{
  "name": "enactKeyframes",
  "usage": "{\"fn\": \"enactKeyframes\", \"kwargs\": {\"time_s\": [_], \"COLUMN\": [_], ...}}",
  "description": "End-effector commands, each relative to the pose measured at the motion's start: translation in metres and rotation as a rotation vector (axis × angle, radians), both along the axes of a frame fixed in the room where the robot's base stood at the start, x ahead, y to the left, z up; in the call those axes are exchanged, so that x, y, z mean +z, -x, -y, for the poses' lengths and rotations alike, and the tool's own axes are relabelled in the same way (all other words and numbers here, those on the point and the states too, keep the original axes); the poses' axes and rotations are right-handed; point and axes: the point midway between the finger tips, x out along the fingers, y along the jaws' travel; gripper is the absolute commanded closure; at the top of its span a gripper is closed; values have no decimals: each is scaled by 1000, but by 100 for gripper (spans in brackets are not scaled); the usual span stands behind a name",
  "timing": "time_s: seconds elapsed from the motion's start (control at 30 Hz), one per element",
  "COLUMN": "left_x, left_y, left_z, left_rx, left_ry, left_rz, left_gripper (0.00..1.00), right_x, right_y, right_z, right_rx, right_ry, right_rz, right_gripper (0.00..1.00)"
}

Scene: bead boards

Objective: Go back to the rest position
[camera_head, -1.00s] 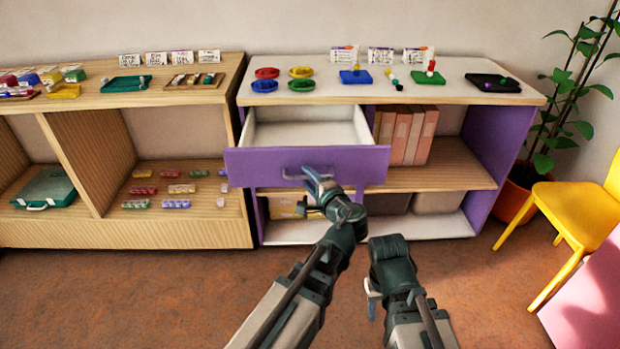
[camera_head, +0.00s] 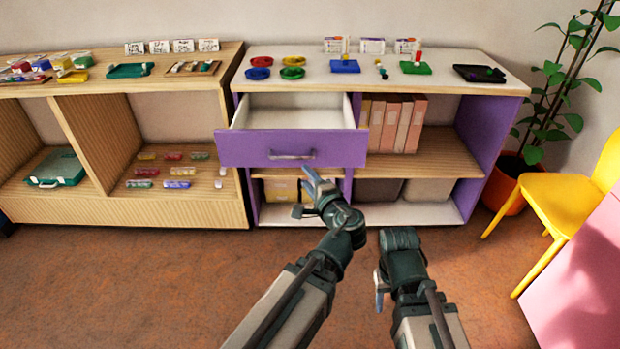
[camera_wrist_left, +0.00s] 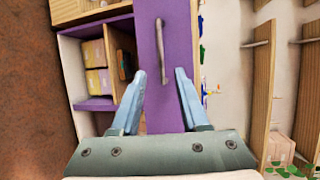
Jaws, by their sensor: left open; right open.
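My left gripper (camera_head: 306,193) is in front of the white and purple shelf unit, just below the handle of the pulled-out purple drawer (camera_head: 240,149). My right gripper (camera_head: 379,289) hangs low over the floor, right of the left arm, and holds nothing that I can see. The inside of the drawer looks empty from the head.
Coloured dishes (camera_head: 292,73) and bead boards (camera_head: 345,66) stand on the shelf top (camera_head: 460,62). A wooden shelf (camera_head: 150,209) with trays is at left. A yellow chair (camera_head: 560,198), a plant (camera_head: 560,110) and a pink surface (camera_head: 585,275) are at right. The floor (camera_head: 150,285) is clear.

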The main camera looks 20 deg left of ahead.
Motion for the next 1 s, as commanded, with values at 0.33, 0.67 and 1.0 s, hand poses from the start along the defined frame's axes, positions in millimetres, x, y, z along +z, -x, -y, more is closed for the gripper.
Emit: {"fn": "enactKeyframes", "kwargs": {"time_s": [0.33, 0.67, 1.0], "left_x": [-22, -141, -179], "left_y": [10, 96, 178], "left_z": [0, 53, 133], "left_rx": [54, 375, 566], "left_ry": [118, 732, 1067], "left_rz": [-35, -367, -728], "left_gripper": [55, 55, 55], "right_x": [0, 0, 0], "right_y": [0, 0, 0], "right_z": [0, 0, 0], "right_rx": [0, 0, 0], "right_ry": [0, 0, 0], "right_rz": [0, 0, 0], "right_gripper": [50, 50, 50]}}
